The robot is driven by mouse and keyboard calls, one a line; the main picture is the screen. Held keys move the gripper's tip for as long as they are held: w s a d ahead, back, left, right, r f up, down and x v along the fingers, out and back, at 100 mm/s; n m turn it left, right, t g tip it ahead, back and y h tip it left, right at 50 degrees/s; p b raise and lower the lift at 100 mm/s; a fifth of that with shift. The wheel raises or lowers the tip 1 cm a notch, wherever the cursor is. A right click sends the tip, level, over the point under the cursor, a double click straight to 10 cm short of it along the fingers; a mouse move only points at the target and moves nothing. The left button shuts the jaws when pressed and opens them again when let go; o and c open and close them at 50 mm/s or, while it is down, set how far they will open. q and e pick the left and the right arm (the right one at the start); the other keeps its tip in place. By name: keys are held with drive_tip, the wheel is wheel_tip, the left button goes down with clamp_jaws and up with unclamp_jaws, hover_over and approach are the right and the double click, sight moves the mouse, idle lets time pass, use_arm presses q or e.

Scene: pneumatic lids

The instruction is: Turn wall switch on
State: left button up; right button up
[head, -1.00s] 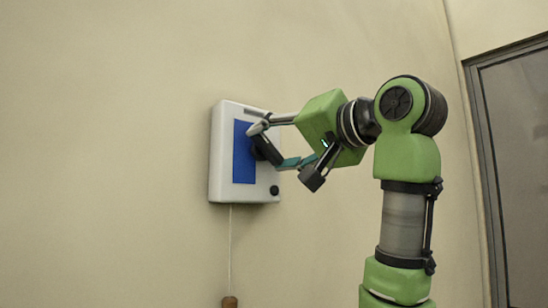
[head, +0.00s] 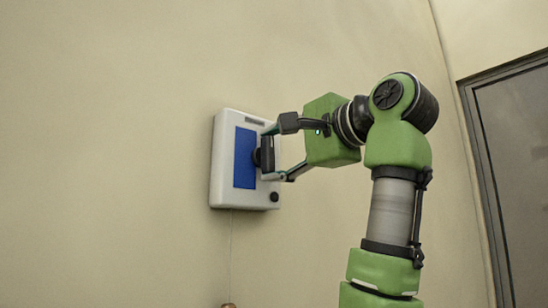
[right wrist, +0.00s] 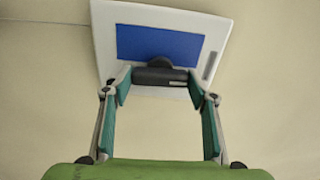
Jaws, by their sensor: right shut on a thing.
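The wall switch is a white box (head: 222,160) on the wall with a blue panel (head: 244,158) on its face. A black handle (head: 265,155) sticks out from the panel. In the right wrist view the handle (right wrist: 160,76) is a dark bar lying between the fingers, below a dark round hub on the blue panel (right wrist: 160,43). My right gripper (head: 270,152) is shut on the handle, with a finger at each end of it. It also shows in the right wrist view (right wrist: 160,84). My left gripper is not in view.
A small black knob (head: 275,197) sits at the box's lower right corner. A thin cord hangs below the box to a brown piece (head: 228,305). A framed grey door (head: 515,150) is at the right. The wall around the box is bare.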

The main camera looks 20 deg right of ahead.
drive_tip(key=shift+m, duration=0.4)
drive_tip(key=o, duration=1.1)
drive_tip(key=v, duration=1.2)
